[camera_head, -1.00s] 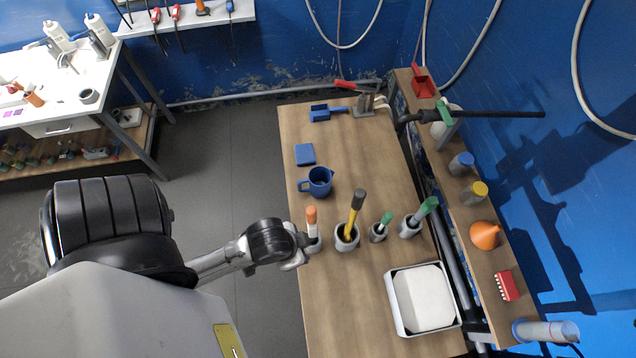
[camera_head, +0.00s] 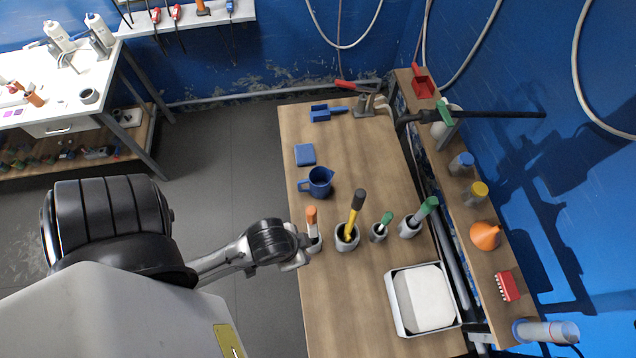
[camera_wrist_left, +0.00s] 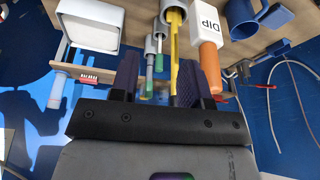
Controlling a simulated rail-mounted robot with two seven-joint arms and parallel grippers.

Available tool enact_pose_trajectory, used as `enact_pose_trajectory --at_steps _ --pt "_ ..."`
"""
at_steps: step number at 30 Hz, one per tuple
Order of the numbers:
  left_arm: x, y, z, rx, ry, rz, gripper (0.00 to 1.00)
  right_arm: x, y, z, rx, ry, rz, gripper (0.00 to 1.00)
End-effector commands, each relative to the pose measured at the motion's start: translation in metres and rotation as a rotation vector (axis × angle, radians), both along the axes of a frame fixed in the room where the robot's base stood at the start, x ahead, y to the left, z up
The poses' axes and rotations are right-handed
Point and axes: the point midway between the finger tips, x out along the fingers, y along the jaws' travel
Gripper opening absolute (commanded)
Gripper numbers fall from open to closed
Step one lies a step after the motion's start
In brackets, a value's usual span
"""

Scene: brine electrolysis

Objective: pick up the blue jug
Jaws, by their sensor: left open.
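The blue jug (camera_head: 320,180) stands upright on the wooden bench, near its left edge, with its handle toward the left in the head view. In the left wrist view the blue jug (camera_wrist_left: 243,18) shows at the upper right, partly cut off by the frame. My left gripper (camera_head: 306,248) is at the bench's left edge, beside the orange-handled tool and nearer to me than the jug. In the left wrist view its two fingers (camera_wrist_left: 168,78) stand apart with nothing held between them. My right gripper is not in view.
An orange-handled tool (camera_head: 311,217) stands close to my gripper. Grey pots hold a yellow-handled tool (camera_head: 355,212) and green-handled tools (camera_head: 386,220). A blue box (camera_head: 305,154) lies beyond the jug. A white tray (camera_head: 393,304) is at the near right. Bare bench surrounds the jug's right side.

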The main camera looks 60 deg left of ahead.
Motion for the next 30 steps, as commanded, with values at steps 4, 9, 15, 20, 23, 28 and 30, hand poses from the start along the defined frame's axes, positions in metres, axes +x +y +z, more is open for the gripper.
enact_pose_trajectory --at_steps 4,9,15,20,23,28,30 --pt "0.0 0.0005 0.0 0.002 0.0 -0.002 0.51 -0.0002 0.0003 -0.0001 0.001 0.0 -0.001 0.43" --pt "-0.0001 0.0021 -0.0002 0.007 0.0 -0.005 0.67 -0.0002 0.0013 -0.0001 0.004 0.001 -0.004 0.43" --pt "-0.0002 0.0038 -0.0003 0.014 0.0 -0.009 0.87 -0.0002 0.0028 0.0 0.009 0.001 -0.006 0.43" --pt "-0.0002 0.004 -0.0004 0.014 0.0 -0.009 1.0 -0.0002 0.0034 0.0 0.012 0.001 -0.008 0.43" --pt "-0.0002 0.0039 -0.0004 0.014 0.0 -0.009 1.0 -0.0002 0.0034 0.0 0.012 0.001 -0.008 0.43" --pt "-0.0001 0.0029 -0.0003 0.01 0.001 -0.006 1.0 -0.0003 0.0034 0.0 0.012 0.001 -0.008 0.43" --pt "-0.0002 0.0021 -0.0003 0.007 0.0 -0.005 1.0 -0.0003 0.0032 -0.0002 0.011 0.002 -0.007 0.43"
